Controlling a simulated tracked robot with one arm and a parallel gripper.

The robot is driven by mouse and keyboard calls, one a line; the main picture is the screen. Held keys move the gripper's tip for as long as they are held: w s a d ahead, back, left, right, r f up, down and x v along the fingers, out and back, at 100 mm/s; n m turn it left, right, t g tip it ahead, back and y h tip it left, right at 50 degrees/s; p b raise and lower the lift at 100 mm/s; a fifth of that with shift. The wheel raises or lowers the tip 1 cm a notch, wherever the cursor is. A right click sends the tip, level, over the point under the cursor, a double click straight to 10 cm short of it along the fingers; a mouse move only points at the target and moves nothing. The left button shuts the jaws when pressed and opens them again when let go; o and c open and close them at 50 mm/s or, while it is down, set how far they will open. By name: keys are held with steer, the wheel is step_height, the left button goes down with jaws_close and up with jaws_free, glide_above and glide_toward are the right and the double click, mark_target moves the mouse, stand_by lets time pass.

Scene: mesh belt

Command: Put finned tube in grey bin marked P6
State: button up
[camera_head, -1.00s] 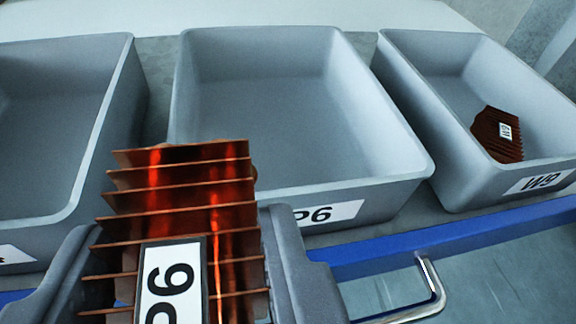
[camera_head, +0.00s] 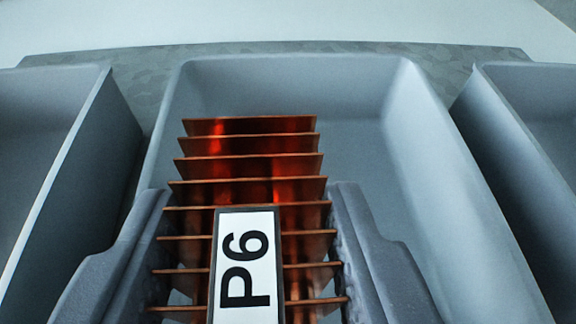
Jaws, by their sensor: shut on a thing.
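The copper finned tube (camera_head: 250,165) has several flat fins and a white label reading P6. My gripper (camera_head: 250,215) is shut on it, with one grey finger on each side. The grey bin (camera_head: 385,82) in the middle lies behind and below the tube, and its inside looks empty where it shows. The tube and my fingers overlap the bin's interior in the picture and hide its near part. The bin's own label does not show now; in the earlier frame this middle bin bears a partly hidden P6 label.
A grey bin (camera_head: 75,140) stands to the left and another grey bin (camera_head: 520,110) to the right, with narrow gaps between them and the middle bin. A pale surface runs behind the bins.

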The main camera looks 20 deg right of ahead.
mark_target(264, 280)
steer(key=shift+w+d+f, duration=0.15)
steer(key=shift+w+d, duration=0.15)
steer(key=shift+w, duration=0.15)
steer(key=shift+f+b, duration=0.85)
steer(key=shift+f, duration=0.8)
steer(key=shift+f, duration=0.2)
steer(key=o, duration=1.2)
steer(key=shift+r, duration=0.1)
steer(key=shift+s+a+r, duration=0.1)
steer(key=shift+s+r, duration=0.05)
steer(key=shift+r, duration=0.05)
steer(key=p+v, duration=0.3)
steer(key=v, duration=0.8)
steer(key=shift+s, duration=0.35)
steer(key=shift+r, duration=0.1)
